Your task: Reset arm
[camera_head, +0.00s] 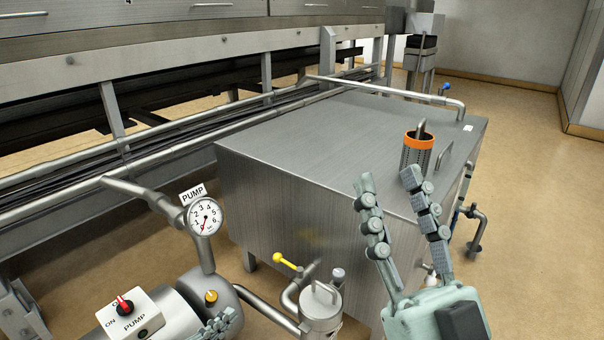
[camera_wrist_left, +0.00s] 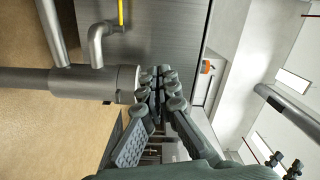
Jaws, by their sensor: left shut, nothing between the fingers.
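My left gripper (camera_wrist_left: 159,84) is shut and empty in the left wrist view, its grey-green fingertips meeting in front of a steel pipe end. In the head view only part of my left gripper (camera_head: 218,325) shows at the bottom edge, beside the pump. My right gripper (camera_head: 388,181) is open and empty at the lower right of the head view, its two fingers spread apart and pointing up in front of the steel tank (camera_head: 330,130). Part of it seems to show at the lower right of the left wrist view (camera_wrist_left: 285,165).
The pump gauge (camera_head: 205,216), a PUMP switch box (camera_head: 137,313) with a red knob, and a yellow-handled valve (camera_head: 286,261) are near my left gripper. An orange-rimmed mesh strainer (camera_head: 417,152) stands on the tank. Pipes run along the left; open floor (camera_head: 540,200) lies right.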

